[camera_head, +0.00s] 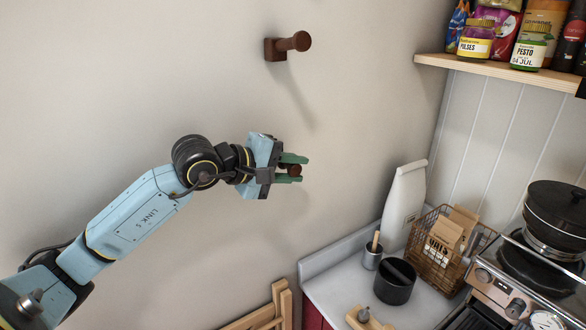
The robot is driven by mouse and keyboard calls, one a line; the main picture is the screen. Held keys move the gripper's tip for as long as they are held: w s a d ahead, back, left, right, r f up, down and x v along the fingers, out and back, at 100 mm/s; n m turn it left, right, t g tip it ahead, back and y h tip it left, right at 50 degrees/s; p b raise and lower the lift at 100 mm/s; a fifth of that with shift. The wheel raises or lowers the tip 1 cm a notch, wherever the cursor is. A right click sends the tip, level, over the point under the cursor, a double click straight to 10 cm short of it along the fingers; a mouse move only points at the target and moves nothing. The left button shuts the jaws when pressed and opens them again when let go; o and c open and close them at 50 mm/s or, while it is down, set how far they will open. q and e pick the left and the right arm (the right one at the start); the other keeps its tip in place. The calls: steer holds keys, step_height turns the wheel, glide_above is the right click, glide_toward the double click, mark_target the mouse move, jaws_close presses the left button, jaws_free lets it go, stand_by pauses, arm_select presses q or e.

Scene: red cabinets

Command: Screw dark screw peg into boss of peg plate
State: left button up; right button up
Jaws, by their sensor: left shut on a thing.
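My left gripper (292,168) is shut on a dark brown, round-ended piece, the dark screw peg (295,170), in front of the bare wall. Only its end shows between the green fingers; the rest is hidden. Whether it touches the wall or anything on it cannot be told. Higher on the wall, a dark brown square plate (271,50) carries a peg (292,42) with a round knob that sticks out to the right. No other plate or open boss shows clearly. My right gripper is not in view.
A wooden shelf (500,68) with jars and packets is at the upper right. A wooden frame (265,318) stands at the bottom.

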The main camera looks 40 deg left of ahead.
arm_select(q)
steer(key=shift+a+r+g, duration=0.2)
steer(key=shift+r+g, duration=0.15)
steer(key=shift+g, duration=0.15)
steer(key=shift+s+d+r+y, duration=0.15)
steer(key=shift+s+d+y, duration=0.1)
steer(key=shift+d+y, duration=0.15)
jaws_close()
steer(key=shift+s+d+g, duration=0.2)
steer(key=shift+g, duration=0.4)
